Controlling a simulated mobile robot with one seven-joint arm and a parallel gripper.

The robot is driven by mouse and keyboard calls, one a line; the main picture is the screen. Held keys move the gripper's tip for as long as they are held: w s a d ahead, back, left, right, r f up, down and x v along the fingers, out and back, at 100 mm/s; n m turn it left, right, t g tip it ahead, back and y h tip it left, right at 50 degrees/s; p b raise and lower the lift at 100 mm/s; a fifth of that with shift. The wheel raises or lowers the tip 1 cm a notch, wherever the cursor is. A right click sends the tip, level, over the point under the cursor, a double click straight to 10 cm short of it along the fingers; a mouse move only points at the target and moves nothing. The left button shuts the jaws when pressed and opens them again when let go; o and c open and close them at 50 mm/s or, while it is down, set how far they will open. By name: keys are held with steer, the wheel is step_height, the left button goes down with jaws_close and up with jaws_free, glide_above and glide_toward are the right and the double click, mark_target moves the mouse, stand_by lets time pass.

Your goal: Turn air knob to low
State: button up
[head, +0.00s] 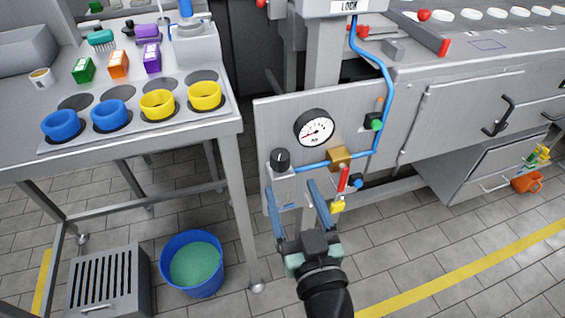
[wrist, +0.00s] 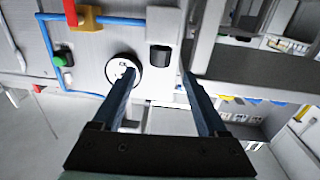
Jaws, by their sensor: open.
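The air knob (head: 281,160) is a black round knob on a small grey box at the lower left of the grey panel (head: 285,115). In the wrist view the knob (wrist: 160,57) appears between and beyond the fingertips. No contact with the knob shows. The knob's setting is too small to read.
A blue air hose (head: 387,85) runs down to a brass block (head: 340,158), with a red lever (head: 343,180) and a green fitting (head: 376,125) close by. A table with blue and yellow cups (head: 205,95) stands left. A blue bucket (head: 192,264) is on the floor.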

mark_target(283, 166)
steer(key=x, duration=0.6)
steer(key=shift+w+a, duration=0.1)
steer(key=shift+w, duration=0.3)
steer(key=shift+c, duration=0.3)
jaws_close()
